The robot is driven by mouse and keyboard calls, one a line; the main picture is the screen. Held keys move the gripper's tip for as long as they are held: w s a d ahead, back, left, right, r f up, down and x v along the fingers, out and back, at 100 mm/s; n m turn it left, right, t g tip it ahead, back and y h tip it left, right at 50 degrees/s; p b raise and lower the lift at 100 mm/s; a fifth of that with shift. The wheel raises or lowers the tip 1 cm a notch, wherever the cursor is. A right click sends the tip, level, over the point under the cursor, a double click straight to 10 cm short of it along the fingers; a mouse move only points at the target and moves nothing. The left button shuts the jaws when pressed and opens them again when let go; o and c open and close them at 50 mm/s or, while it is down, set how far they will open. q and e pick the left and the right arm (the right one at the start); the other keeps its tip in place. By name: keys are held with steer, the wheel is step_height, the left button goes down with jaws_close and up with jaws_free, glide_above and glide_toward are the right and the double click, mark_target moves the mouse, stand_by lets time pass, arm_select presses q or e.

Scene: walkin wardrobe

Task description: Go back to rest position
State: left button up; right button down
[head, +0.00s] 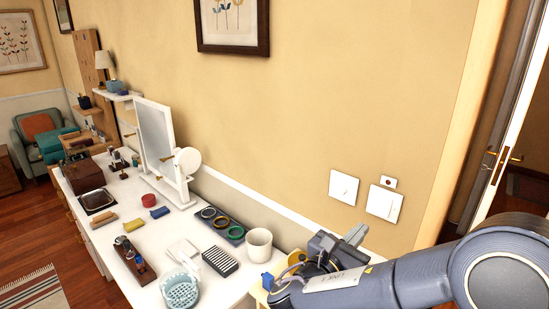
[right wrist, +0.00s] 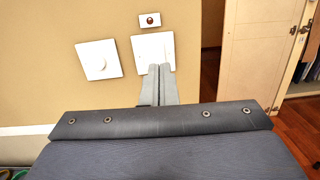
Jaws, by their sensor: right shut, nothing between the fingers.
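My right gripper (head: 350,240) reaches in from the lower right in the head view, close to the wall by two white switch plates. In the right wrist view its two grey fingers (right wrist: 157,85) are together with nothing between them, in front of the lower part of the right switch plate (right wrist: 153,50). I cannot tell whether they touch it. The left switch plate (head: 344,187) sits beside the right plate, and a small plate with a red-brown centre (head: 389,182) is above the right one. My left gripper is not in view.
A white dresser top (head: 140,205) runs along the wall, with a mirror (head: 157,135), a white mug (head: 258,243), a tray of bracelets (head: 222,225) and a light-blue basket (head: 180,291). A white door with a handle (head: 504,155) stands at right.

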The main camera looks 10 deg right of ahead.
steer(key=s+d+f+m+g+y, duration=0.3)
steer(key=s+d+f+m+g, duration=0.45)
steer(key=s+d, duration=0.25)
steer(key=s+a+f+m+g+y, duration=0.1)
steer(key=s+f+m+g+y, duration=0.2)
steer(key=s+f+m+y, duration=0.35)
steer(key=s+a+r+m+t+y, duration=0.2)
steer(key=s+a+m+y, duration=0.1)
steer(key=a+m, duration=0.3)
steer(key=s+a+r+m+t+y, duration=0.1)
steer(key=s+a+m+t+y, duration=0.1)
steer(key=a+m+y, duration=0.4)
steer(key=shift+s+r+m, duration=0.35)
steer(key=shift+s+m, duration=0.2)
steer(key=shift+m, duration=0.15)
steer(key=shift+s, duration=0.1)
